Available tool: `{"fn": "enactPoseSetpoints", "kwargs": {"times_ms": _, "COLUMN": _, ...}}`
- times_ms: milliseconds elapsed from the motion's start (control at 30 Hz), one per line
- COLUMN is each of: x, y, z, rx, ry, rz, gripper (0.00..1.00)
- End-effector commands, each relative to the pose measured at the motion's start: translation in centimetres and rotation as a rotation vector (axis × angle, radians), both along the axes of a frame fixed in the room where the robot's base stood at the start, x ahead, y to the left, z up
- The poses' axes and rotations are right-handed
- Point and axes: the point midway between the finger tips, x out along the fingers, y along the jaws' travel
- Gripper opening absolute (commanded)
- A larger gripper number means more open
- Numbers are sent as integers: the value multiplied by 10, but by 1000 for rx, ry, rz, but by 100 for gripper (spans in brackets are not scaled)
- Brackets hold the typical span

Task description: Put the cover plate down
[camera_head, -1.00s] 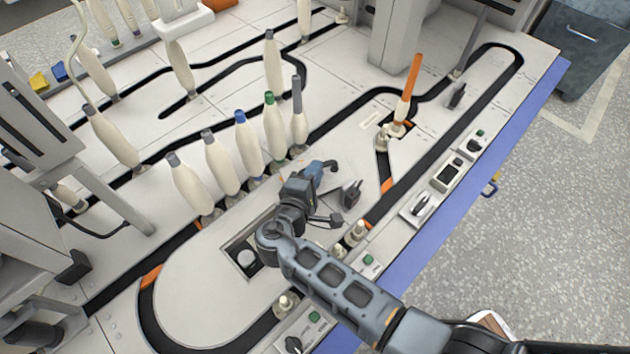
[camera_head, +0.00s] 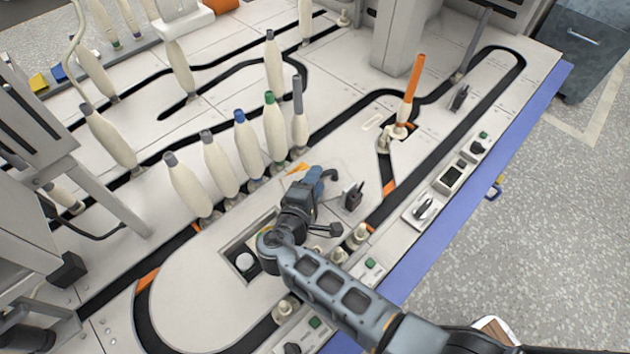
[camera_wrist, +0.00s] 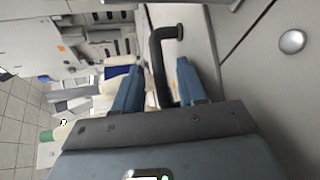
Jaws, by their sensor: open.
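The cover plate (camera_head: 325,167) appears as a pale flat panel on the table top, just beyond my gripper and mostly hidden by it. Its dark curved handle (camera_head: 334,176) shows at the fingertips. My gripper (camera_head: 316,174) is low over the table. In the wrist view my gripper (camera_wrist: 160,66) is open, with one blue finger on each side of the black handle (camera_wrist: 158,50). I cannot tell whether either finger touches it. A dark rectangular opening (camera_head: 232,252) with a white round part inside lies by my wrist.
A row of bobbins (camera_head: 220,160) stands close at the left of my gripper. A small black knob (camera_head: 352,196) stands just right. Switch boxes (camera_head: 425,208) line the blue table edge. The rounded pale panel (camera_head: 190,300) at the front left is clear.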

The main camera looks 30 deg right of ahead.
Motion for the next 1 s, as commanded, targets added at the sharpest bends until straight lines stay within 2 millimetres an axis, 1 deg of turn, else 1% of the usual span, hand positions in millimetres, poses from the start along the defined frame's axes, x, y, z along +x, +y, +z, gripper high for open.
{"fn": "enactPoseSetpoints", "kwargs": {"times_ms": 200, "x": -1, "y": 1, "z": 5, "rx": 0, "ry": 0, "rz": 1, "gripper": 41}}
{"fn": "enactPoseSetpoints", "kwargs": {"times_ms": 367, "x": -18, "y": 19, "z": 12, "rx": -2, "ry": 1, "rz": 4, "gripper": 41}}
{"fn": "enactPoseSetpoints", "kwargs": {"times_ms": 500, "x": -37, "y": 41, "z": 20, "rx": 0, "ry": 0, "rz": 5, "gripper": 41}}
{"fn": "enactPoseSetpoints", "kwargs": {"times_ms": 700, "x": -62, "y": 67, "z": 29, "rx": -1, "ry": 1, "rz": 4, "gripper": 41}}
{"fn": "enactPoseSetpoints", "kwargs": {"times_ms": 800, "x": -71, "y": 77, "z": 31, "rx": 1, "ry": 0, "rz": 3, "gripper": 41}}
{"fn": "enactPoseSetpoints", "kwargs": {"times_ms": 1000, "x": -79, "y": 85, "z": 33, "rx": 0, "ry": 0, "rz": 1, "gripper": 41}}
